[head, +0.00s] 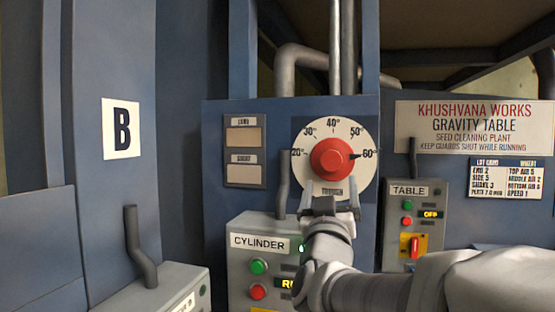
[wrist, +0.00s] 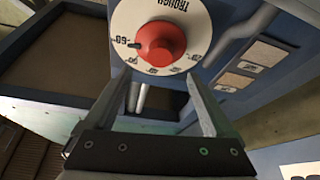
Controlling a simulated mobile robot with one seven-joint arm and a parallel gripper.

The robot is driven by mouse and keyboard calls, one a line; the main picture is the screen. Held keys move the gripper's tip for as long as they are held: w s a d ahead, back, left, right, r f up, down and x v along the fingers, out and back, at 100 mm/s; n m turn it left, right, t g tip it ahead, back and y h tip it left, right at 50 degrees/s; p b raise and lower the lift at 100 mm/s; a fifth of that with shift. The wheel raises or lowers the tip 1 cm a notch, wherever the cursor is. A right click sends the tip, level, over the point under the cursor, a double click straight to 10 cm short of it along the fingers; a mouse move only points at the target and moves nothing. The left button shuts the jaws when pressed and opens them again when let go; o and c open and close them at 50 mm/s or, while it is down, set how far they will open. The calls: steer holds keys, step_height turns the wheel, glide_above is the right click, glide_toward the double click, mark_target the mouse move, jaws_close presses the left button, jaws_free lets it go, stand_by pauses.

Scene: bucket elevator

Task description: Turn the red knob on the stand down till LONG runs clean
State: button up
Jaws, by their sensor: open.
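The red knob (head: 332,158) sits at the centre of a round white dial (head: 332,126) marked from 20° to 60° and labelled TROUGH. Its dark pointer is at the 60° mark, on the right in the head view. In the wrist view the red knob (wrist: 160,42) and dial (wrist: 185,14) appear upside down, just beyond the fingertips. My gripper (head: 331,200) is open and empty, just below and in front of the knob; its fingers (wrist: 157,82) are apart and not around it. Left of the dial are two tan sample windows: the upper, seemingly LONG (head: 243,137), and a greyer lower one (head: 243,174).
A CYLINDER box (head: 264,220) with green and red buttons stands low left of my arm. A TABLE switch box (head: 413,220) showing OFF is at right. A grey pipe (head: 285,185) runs beside the dial.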

mark_target(332, 164)
steer(key=p+x, duration=0.2)
steer(key=x, duration=0.7)
steer(key=shift+w+d+r, duration=0.1)
steer(key=shift+w+r, duration=0.05)
steer(key=shift+w, duration=0.2)
steer(key=c, duration=1.4)
